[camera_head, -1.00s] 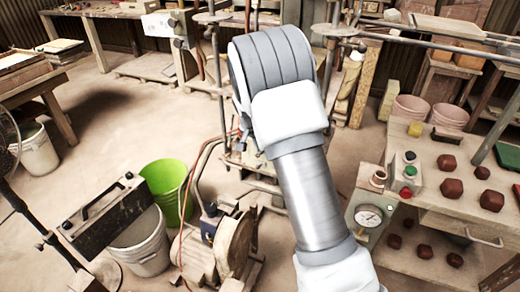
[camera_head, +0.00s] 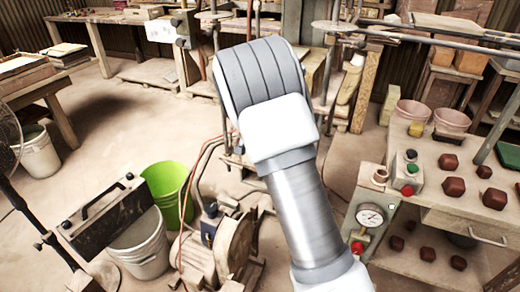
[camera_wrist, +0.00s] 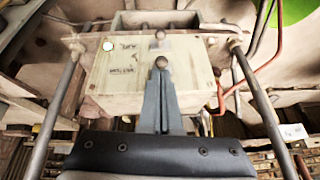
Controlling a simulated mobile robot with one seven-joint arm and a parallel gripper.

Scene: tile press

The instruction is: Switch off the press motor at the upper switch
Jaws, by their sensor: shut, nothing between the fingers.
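In the wrist view a pale box (camera_wrist: 118,80) with small dark lettering fills the middle. Two round-headed switch knobs stand in one column, an upper knob (camera_wrist: 160,35) and a lower knob (camera_wrist: 161,62). The lettering is too small to read surely. My gripper (camera_wrist: 161,76) is shut and empty. Its grey fingers point up the picture, with their tips just under the lower knob in view; I cannot tell whether they touch it. In the head view my arm hides the gripper and this box.
Metal rods (camera_wrist: 52,110) flank the box, and a red hose (camera_wrist: 262,68) runs at its right. In the head view, a green bucket (camera_head: 168,185) stands left of my arm. A bench with a button box (camera_head: 407,178) and a gauge (camera_head: 370,216) stands at right.

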